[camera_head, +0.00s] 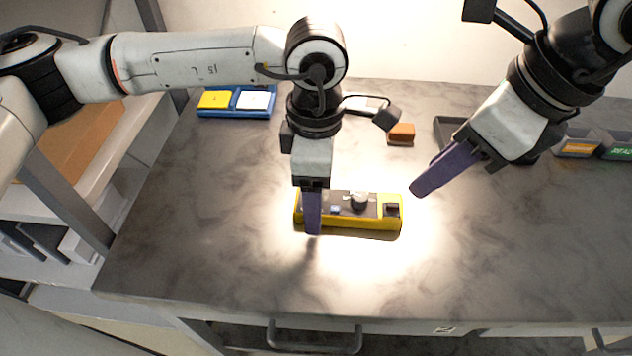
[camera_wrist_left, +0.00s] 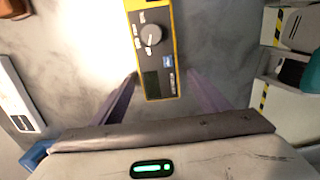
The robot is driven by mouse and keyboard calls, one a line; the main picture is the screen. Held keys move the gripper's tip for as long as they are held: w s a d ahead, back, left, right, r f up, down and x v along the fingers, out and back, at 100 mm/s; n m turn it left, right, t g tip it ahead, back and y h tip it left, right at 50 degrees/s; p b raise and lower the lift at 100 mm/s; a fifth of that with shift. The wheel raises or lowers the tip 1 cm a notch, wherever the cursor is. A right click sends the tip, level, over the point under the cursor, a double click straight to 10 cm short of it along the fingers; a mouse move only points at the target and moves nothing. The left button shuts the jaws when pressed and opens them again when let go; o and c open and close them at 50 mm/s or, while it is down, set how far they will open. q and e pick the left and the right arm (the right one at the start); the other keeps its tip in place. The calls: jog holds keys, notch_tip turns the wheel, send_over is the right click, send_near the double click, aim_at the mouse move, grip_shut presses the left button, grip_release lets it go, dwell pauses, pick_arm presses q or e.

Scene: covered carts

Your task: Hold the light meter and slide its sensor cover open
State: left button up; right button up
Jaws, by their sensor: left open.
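The light meter (camera_head: 378,222) is a long yellow-edged device with a dark face and a round dial, lying on the grey table under bright light. My left gripper (camera_head: 312,228) is over its left end. In the left wrist view the open fingers (camera_wrist_left: 163,84) stand on either side of the meter (camera_wrist_left: 154,64), by its small display end, with gaps visible. A small dark piece (camera_head: 392,210) sits at the meter's right end; I cannot tell whether it is the sensor cover. My right gripper (camera_head: 415,190) is above and right of that end, apart from it; its finger gap is hidden.
A blue tray (camera_head: 236,112) with yellow and white pads lies at the back left. An orange-brown block (camera_head: 401,133) is behind the meter. A dark tray (camera_head: 452,124) and small display boxes (camera_head: 578,145) stand at the back right. The front of the table is clear.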

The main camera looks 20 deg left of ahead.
pick_arm(q)
jog(key=c, duration=1.3)
pick_arm(e)
jog(key=shift+c, duration=0.2)
jog(key=shift+s, duration=0.1)
grip_shut()
jog(key=s+a+m+t+h, duration=0.2)
jog(key=s+m, duration=0.6)
jog(key=m, duration=0.2)
jog(key=shift+s+r+m+t+h, duration=0.3)
jog(key=shift+t+h, duration=0.1)
